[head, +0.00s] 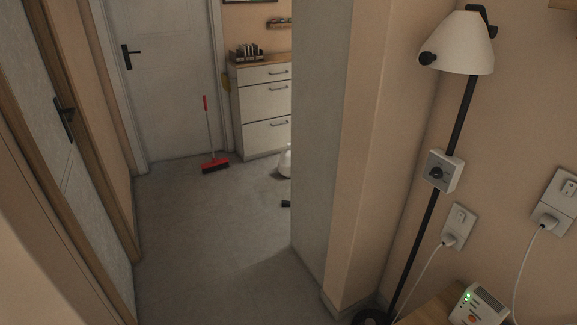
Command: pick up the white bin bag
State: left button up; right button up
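A white rounded object (285,162) sits on the floor in front of the drawer cabinet in the head view. It may be the white bin bag, but the wall corner hides most of it, so I cannot tell for sure. It is well ahead of me, beyond the wall corner. Neither of my grippers is in the head view.
A grey floor (190,230) runs clear ahead between a left-hand door (60,120) and a wall corner (335,150). A red broom (213,164) and drawer cabinet (263,105) stand at the back. A floor lamp (458,45) stands right. A small dark object (286,204) lies by the corner.

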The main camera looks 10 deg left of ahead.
aim_at(284, 161)
jog(key=i+j+u, duration=0.25)
jog(key=i, duration=0.25)
jog(key=i+j+u, duration=0.2)
jog(key=i, duration=0.75)
jog(key=i+j+u, duration=0.15)
jog(key=i, duration=0.8)
jog(key=i+u, duration=0.3)
jog(key=i, duration=0.6)
jog(key=i+l+u, duration=0.1)
jog(key=i+u, duration=0.15)
jog(key=i, duration=0.7)
